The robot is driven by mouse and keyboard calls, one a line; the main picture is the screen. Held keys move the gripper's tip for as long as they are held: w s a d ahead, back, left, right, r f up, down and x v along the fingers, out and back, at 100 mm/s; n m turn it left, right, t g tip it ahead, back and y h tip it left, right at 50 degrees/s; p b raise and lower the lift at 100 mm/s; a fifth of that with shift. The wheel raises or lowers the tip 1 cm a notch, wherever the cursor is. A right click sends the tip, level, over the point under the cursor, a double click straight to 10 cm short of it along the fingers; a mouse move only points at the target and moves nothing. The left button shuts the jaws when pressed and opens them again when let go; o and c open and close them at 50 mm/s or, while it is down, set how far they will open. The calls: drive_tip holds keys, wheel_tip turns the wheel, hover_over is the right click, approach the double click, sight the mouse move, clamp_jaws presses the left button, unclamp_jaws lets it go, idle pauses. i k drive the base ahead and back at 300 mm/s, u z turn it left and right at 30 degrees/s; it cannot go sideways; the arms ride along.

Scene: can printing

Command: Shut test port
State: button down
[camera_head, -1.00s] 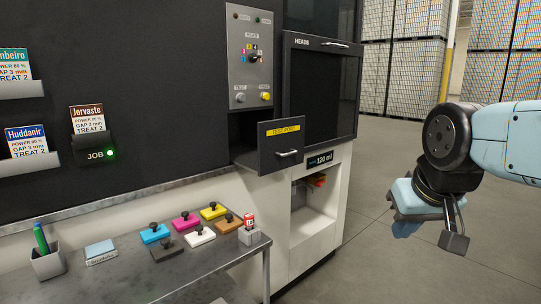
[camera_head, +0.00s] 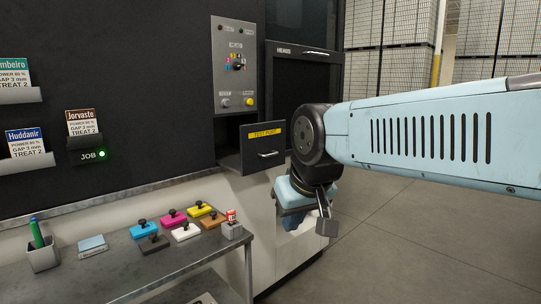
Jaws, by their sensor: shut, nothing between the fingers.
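The test port (camera_head: 258,158) is a dark drawer with a yellow label and a silver handle (camera_head: 268,154). It stands pulled out from the machine front, with a dark gap behind its face. My gripper (camera_head: 326,226) hangs below my light-blue arm, to the right of and lower than the drawer face. It is shut and empty, and looks apart from the drawer. My arm's wrist hides part of the machine to the right of the drawer.
A control panel (camera_head: 234,66) with a selector and buttons sits above the drawer. A metal table (camera_head: 120,272) with several coloured pads, a pen cup (camera_head: 43,254) and a small can (camera_head: 231,215) stands at the lower left. Open floor (camera_head: 420,245) lies to the right.

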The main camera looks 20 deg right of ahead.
sight(263, 145)
drive_tip(key=u, duration=0.1)
drive_tip(key=i, duration=1)
drive_tip(key=z, duration=0.1)
